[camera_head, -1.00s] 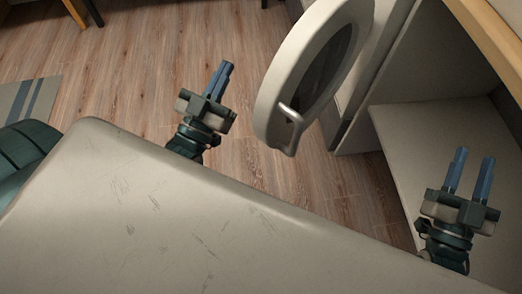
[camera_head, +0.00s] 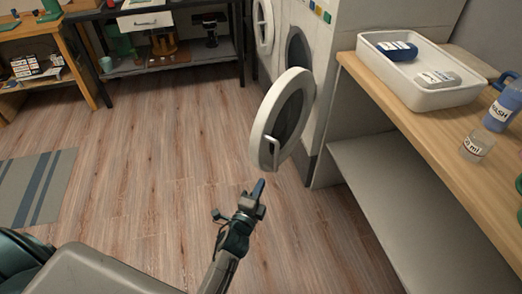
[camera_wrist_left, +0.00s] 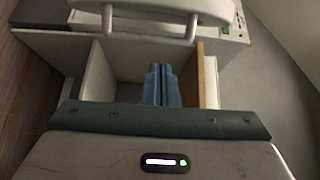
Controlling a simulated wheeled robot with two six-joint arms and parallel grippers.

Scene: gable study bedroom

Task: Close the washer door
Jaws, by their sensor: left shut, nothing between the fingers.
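The washer door (camera_head: 262,126) is a white ring with dark glass, swung wide open from the front of the white washer (camera_head: 338,70). Its pale bar handle (camera_head: 273,153) is on the near lower side. My left gripper (camera_head: 259,188) is shut and empty, just below the handle in the head view, apparently apart from it. In the left wrist view the shut blue fingers (camera_wrist_left: 161,84) point toward the handle (camera_wrist_left: 148,37) and the door's rim (camera_wrist_left: 150,8), with a gap between. My right gripper is out of view.
A wooden counter (camera_head: 440,130) with a white tray (camera_head: 425,96), bottles and a beaker (camera_head: 477,145) stands at right, above a grey shelf (camera_head: 385,190). A second machine door (camera_head: 263,25) is behind. The wooden floor (camera_head: 150,180) left of the door is clear.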

